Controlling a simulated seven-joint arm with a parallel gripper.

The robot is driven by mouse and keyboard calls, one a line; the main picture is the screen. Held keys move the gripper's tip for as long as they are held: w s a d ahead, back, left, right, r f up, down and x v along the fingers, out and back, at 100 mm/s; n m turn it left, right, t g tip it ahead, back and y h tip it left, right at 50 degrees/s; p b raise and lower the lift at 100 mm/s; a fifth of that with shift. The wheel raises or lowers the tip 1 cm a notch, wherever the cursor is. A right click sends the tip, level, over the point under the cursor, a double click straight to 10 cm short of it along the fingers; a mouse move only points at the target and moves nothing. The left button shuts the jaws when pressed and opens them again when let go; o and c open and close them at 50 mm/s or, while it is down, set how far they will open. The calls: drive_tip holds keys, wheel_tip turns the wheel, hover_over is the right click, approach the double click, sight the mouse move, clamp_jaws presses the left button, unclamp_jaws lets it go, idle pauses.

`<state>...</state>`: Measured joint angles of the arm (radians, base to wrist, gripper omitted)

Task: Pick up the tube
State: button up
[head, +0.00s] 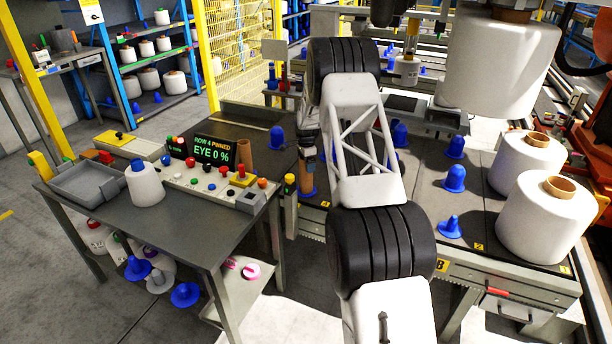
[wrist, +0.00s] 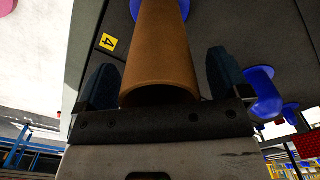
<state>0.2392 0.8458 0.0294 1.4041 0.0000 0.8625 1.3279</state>
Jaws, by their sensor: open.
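A brown cardboard tube (wrist: 158,50) fills the middle of the wrist view, its open end toward the camera. A blue peg base (wrist: 184,8) shows at its far end. In the head view, part of a brown tube (head: 307,180) shows just below my gripper (head: 308,148), mostly hidden by the arm. My gripper (wrist: 162,78) is open, with one dark blue finger on each side of the tube. A narrow gap shows at the right finger; at the left finger I cannot tell whether it touches.
Another brown tube (head: 245,155) stands on the control table (head: 215,225). Several blue pegs, such as this one (head: 455,178), stand on the dark deck beside white bobbins (head: 545,218). A yellow label 4 (wrist: 108,42) lies left of the tube in the wrist view.

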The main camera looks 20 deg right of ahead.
drive_tip(key=c, duration=1.2)
drive_tip(key=shift+r, duration=0.1)
drive_tip(key=shift+r, duration=4.95)
